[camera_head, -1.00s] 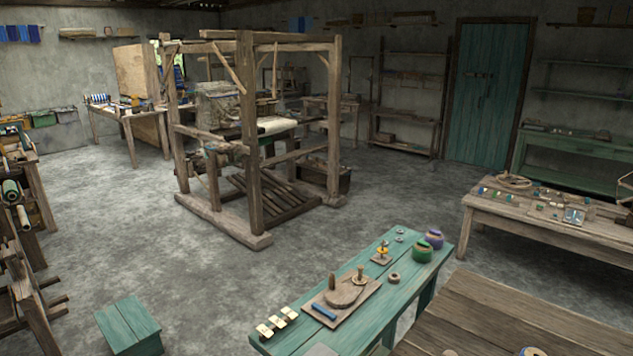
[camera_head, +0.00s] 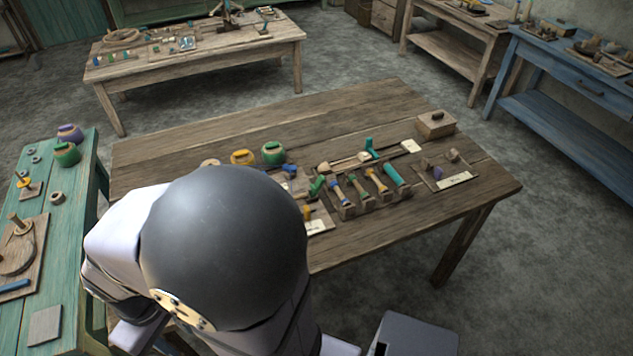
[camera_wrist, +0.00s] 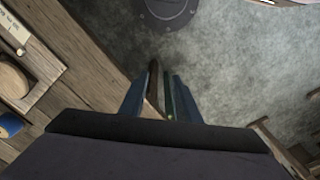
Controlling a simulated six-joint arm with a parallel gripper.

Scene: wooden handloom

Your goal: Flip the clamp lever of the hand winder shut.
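I cannot pick out the hand winder or its clamp lever with certainty. In the head view, a wooden board (camera_head: 35,236) on the teal bench carries a round wooden disc (camera_head: 17,256), an upright peg (camera_head: 17,222) and a blue bar (camera_head: 12,286); its left part is cut off by the picture edge. My gripper (camera_wrist: 160,97) shows in the wrist view with its two blue fingers apart and nothing clearly held. It points down past a wooden table edge towards the floor. My arm hides it in the head view.
The wooden table (camera_head: 240,125) holds several tools in a rack (camera_head: 372,197), jars and a small box (camera_head: 435,124). The teal bench (camera_head: 75,230) stands to its left. A pale wooden table (camera_head: 200,65) and a blue bench (camera_head: 560,110) stand farther back. Open floor lies between them.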

